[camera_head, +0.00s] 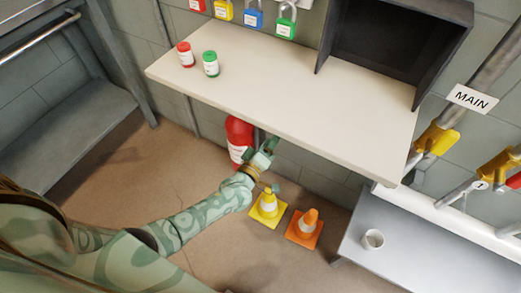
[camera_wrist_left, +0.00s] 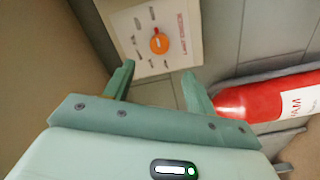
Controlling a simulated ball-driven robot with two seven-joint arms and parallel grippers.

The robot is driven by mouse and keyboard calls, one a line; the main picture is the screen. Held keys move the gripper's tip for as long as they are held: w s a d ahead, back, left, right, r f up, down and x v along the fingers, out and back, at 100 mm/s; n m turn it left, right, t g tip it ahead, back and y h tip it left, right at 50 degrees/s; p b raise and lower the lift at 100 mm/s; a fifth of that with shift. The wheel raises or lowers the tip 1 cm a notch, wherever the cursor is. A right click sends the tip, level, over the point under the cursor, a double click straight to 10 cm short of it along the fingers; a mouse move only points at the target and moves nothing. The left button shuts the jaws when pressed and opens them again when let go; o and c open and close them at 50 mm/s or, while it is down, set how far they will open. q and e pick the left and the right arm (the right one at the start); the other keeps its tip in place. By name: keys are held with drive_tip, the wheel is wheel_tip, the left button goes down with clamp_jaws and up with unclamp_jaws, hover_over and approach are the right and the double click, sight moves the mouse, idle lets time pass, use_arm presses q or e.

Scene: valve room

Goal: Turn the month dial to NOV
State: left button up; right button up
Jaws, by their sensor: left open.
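The month dial appears in the left wrist view as an orange round knob (camera_wrist_left: 159,42) on a cream panel (camera_wrist_left: 180,62) with dark marks around it. The marks are too blurred to read, so I cannot tell which month it points to. My left gripper (camera_wrist_left: 158,78) is open and empty, its two fingers reaching toward the panel with the knob beyond and between them, apart from it. In the head view my left gripper (camera_head: 267,152) is below the shelf's front edge, beside the red extinguisher. The dial is hidden in the head view. My right gripper is not in view.
A red fire extinguisher (camera_wrist_left: 262,97) is close to the right finger; it also shows in the head view (camera_head: 239,135). The pale shelf (camera_head: 280,85) overhangs above. A yellow cone (camera_head: 268,206) and an orange cone (camera_head: 305,228) stand on the floor. A grey bench (camera_head: 410,260) is at right.

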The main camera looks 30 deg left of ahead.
use_arm(q)
drive_tip(key=s+p, duration=0.1)
drive_tip(key=s, duration=0.3)
drive_tip(key=shift+s+a+f, duration=0.1)
drive_tip(key=shift+s, duration=0.25)
use_arm(e)
drive_tip(key=shift+s+a+r, duration=0.2)
drive_tip(key=shift+a+r, duration=0.2)
drive_tip(key=shift+r, duration=0.1)
